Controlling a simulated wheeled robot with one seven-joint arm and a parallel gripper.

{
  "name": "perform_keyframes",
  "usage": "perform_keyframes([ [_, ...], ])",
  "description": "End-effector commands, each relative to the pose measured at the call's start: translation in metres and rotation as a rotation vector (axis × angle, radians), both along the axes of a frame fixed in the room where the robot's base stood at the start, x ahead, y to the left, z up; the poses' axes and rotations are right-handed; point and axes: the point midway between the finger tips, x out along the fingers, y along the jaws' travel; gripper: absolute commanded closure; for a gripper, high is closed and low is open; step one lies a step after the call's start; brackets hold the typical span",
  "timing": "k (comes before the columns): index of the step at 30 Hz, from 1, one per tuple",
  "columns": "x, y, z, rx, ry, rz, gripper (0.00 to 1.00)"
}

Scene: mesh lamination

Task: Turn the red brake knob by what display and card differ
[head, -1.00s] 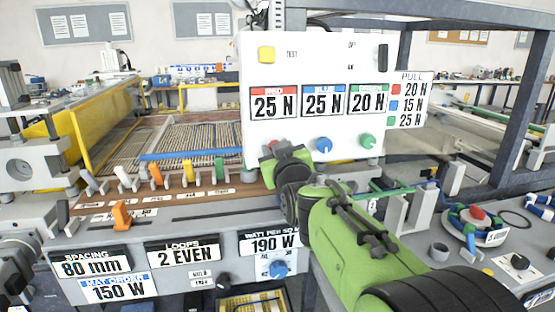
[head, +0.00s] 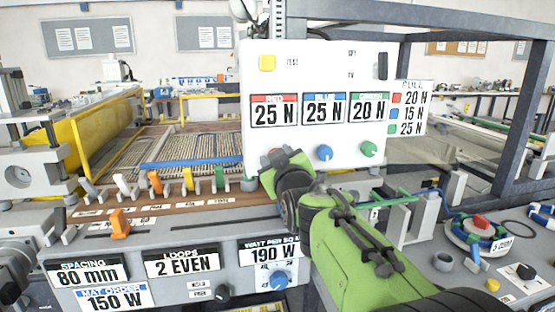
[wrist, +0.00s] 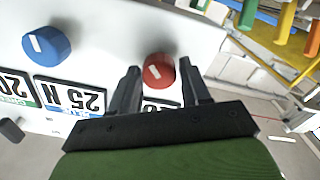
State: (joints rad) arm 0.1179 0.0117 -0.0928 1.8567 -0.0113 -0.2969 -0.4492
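The red knob (wrist: 158,72) with a white pointer line shows in the wrist view, between my open fingertips in the picture. I cannot tell whether they touch it. In the head view my gripper (head: 276,166) is at the white panel's lower left and mostly hides the red knob. The red display (head: 274,110) reads 25 N, the blue display (head: 325,108) 25 N and the green display (head: 369,107) 20 N. The card (head: 410,108) headed PULL reads red 20 N, blue 15 N, green 25 N.
The blue knob (head: 324,152) and green knob (head: 368,149) sit right of my gripper on the panel. A yellow button (head: 267,63) is above. Coloured levers (head: 188,178) stand left of my gripper.

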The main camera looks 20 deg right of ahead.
Motion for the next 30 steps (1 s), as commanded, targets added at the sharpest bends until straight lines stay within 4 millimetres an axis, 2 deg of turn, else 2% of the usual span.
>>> perform_keyframes([
  [1, 0.000, 0.000, 0.000, 0.000, 0.000, 0.000, 0.45],
  [3, 0.000, 0.000, 0.000, 0.000, 0.000, 0.000, 0.38],
  [10, 0.000, 0.000, 0.000, 0.001, 0.000, 0.000, 0.38],
  [13, -0.008, 0.002, 0.000, 0.001, -0.001, 0.000, 0.38],
  [17, -0.036, 0.008, 0.002, 0.001, -0.004, 0.001, 0.38],
  [24, -0.105, 0.021, 0.002, 0.000, -0.005, 0.001, 0.38],
  [30, -0.145, 0.029, 0.001, 0.000, -0.004, -0.001, 0.38],
])
